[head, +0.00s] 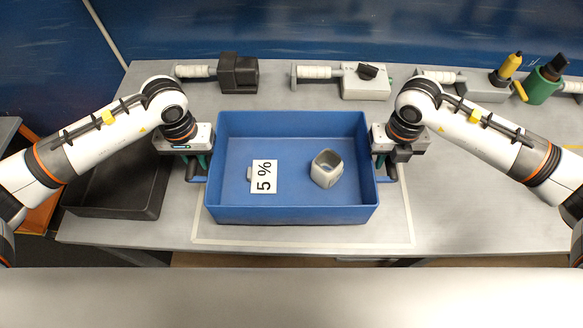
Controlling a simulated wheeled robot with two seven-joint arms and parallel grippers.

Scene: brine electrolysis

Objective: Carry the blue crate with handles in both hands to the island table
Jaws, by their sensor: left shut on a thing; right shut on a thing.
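The blue crate (292,215) is in the middle of the head view, over a pale outlined area on the grey table. I cannot tell whether it rests on the table or is just above it. My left gripper (197,172) is shut on the crate's left handle. My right gripper (386,172) is shut on the crate's right handle. The fingertips are partly hidden. No separate island table can be made out.
A black tray (110,212) is left of the crate, close to my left gripper. Along the back of the grey table (470,215) stand a dark block device (238,72), a grey switch box (365,82), and yellow (508,68) and green (541,86) fittings. The table's right part is clear.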

